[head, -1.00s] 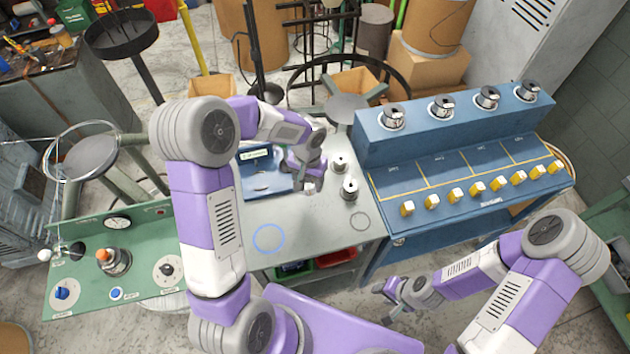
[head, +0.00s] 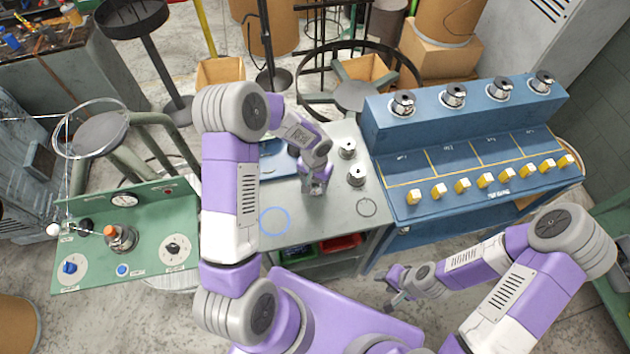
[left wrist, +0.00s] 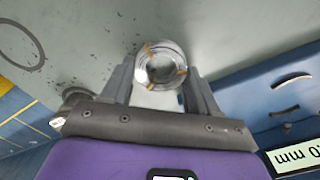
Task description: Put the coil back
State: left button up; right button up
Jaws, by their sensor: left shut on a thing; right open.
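My left gripper (head: 316,190) is over the grey worktable (head: 335,220). In the left wrist view its two fingers are shut on a silver wire coil (left wrist: 162,65) with orange-brown ties. The coil's opening faces the camera and grey tabletop shows through it. In the head view the coil is mostly hidden by the gripper. A blue ring mark (head: 274,221) and a dark ring mark (head: 367,208) lie bare on the tabletop. My right gripper (head: 396,287) is open and empty, low in front of the blue bench.
Two metal spools (head: 347,148) (head: 356,175) stand on the table's right side. The blue bench (head: 465,165) with yellow knobs adjoins at right. A blue device with a display (left wrist: 297,157) is partly behind my left arm. A green control panel (head: 125,240) stands left.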

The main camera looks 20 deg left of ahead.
aim_at(315, 185)
pick_arm(q)
jog(key=shift+f, duration=0.15)
jog(key=o, duration=1.3)
jog(key=shift+r, duration=0.2)
notch_tip(315, 185, up, 12)
jog(key=p, duration=0.1)
jog(key=shift+s, duration=0.1)
